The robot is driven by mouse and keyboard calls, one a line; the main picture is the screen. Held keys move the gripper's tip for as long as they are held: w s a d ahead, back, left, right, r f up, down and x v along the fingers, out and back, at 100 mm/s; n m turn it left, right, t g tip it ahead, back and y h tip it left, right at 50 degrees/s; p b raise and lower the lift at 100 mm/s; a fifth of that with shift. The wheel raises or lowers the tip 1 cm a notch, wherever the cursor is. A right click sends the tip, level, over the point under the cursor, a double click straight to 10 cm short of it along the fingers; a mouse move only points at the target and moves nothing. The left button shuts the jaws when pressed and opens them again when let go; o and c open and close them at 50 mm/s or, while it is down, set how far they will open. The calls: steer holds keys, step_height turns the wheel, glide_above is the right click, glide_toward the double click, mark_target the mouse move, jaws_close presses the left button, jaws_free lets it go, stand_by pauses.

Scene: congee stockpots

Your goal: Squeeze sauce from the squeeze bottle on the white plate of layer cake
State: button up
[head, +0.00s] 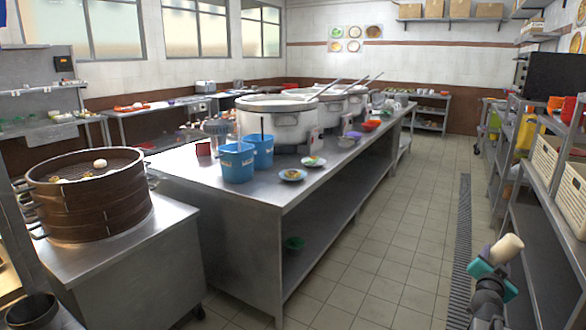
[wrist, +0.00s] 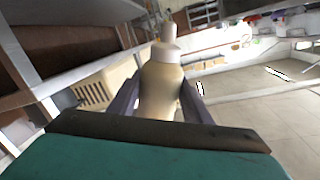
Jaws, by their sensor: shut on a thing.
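My gripper (head: 492,262) is at the lower right of the head view, over the aisle and beside the right-hand shelves. It is shut on a cream squeeze bottle (head: 507,248), which is tilted. In the wrist view the bottle (wrist: 160,85) is between the two dark fingers (wrist: 160,100), its narrow nozzle pointing away from the gripper. Two small plates of food stand near the front edge of the central steel counter, a nearer plate (head: 292,175) and a farther plate (head: 313,161). I cannot tell whether either is the white plate of layer cake.
The long steel counter (head: 240,205) carries large stockpots (head: 278,122) and blue buckets (head: 236,162). A bamboo steamer (head: 88,205) stands at left. Shelves with white crates (head: 545,162) line the right. The tiled aisle (head: 390,230) is clear.

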stand_by(0.4)
steer(key=shift+w+a+r+n+t+y+p, duration=0.1)
steer(key=shift+w+a+n+t+y+p, duration=0.25)
steer(key=shift+w+a, duration=0.35)
steer(key=shift+w+a+n+t+y+p, duration=0.1)
steer(key=shift+w+a+n+t+y, duration=0.25)
steer(key=shift+a, duration=0.6)
steer(key=shift+w+a+n+y, duration=0.3)
steer(key=shift+w+a+y, duration=0.05)
steer(key=shift+a+y, duration=0.2)
steer(key=w+a+r+n+t+y+p, duration=0.15)
steer(key=a+n+y+p, duration=0.35)
steer(key=a, duration=0.6)
steer(key=w+a+n+t+y, duration=0.1)
steer(key=w+a+n+y, duration=0.15)
steer(key=a+y, duration=0.6)
steer(key=s+a+n+g+y+p, duration=0.2)
steer(key=s+a+n+g+y, duration=0.1)
steer(key=a, duration=0.7)
steer(key=s+a+r+n+g+y+p, duration=0.1)
steer(key=s+a+n+g+y, duration=0.3)
steer(key=a, duration=0.6)
steer(key=s+n+y+p, duration=0.1)
steer(key=s+n, duration=0.1)
steer(key=s, duration=0.1)
steer(key=shift+s+a+r+y+p, duration=0.15)
steer(key=shift+s+a+y+p, duration=0.1)
steer(key=shift+y+p, duration=0.15)
